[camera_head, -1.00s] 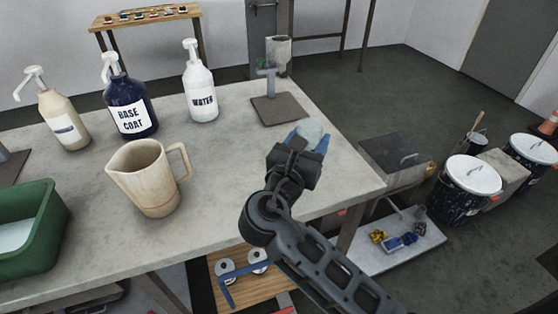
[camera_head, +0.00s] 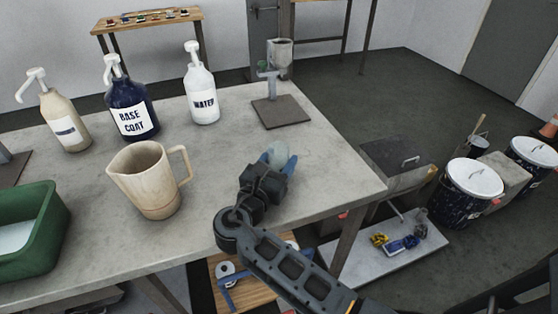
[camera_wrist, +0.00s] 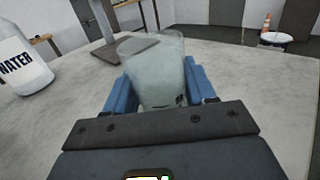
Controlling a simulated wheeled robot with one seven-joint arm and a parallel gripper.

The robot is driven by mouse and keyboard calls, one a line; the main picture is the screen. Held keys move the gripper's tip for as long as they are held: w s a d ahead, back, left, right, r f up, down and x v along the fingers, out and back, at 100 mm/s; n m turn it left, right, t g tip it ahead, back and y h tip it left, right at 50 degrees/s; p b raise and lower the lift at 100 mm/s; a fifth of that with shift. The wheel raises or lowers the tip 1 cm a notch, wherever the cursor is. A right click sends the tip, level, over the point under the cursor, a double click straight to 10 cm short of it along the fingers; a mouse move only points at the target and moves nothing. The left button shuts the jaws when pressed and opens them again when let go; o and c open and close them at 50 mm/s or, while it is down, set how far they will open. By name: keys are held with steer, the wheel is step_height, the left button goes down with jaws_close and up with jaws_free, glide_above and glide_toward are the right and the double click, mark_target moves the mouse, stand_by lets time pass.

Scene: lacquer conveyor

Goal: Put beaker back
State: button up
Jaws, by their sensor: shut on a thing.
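A clear glass beaker (camera_wrist: 155,75) is between the two blue fingers of my gripper (camera_wrist: 162,92) in the wrist view, and the fingers are shut on it. In the head view, my gripper (camera_head: 278,170) is over the right part of the grey table, and the beaker's pale top (camera_head: 277,153) shows between the fingertips. I cannot tell whether the beaker's base touches the table. A stand with a dark square base plate (camera_head: 281,112) and an upright post is behind the gripper, near the table's back right edge.
A beige pitcher (camera_head: 150,180) stands left of my gripper. The base coat bottle (camera_head: 130,105), water bottle (camera_head: 202,90) and a beige pump bottle (camera_head: 64,118) stand at the back. A green tub (camera_head: 40,235) is at the left. The table right of the gripper is bare.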

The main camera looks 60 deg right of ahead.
steer(key=shift+f, duration=0.1)
steer(key=o, duration=1.1)
steer(key=shift+o, duration=0.2)
steer(key=a, duration=0.4)
steer(key=s+a+b, duration=0.1)
steer(key=a, duration=0.3)
steer(key=s+a, duration=0.1)
steer(key=a, duration=0.3)
steer(key=shift+s+b, duration=0.1)
steer(key=shift+b, duration=0.2)
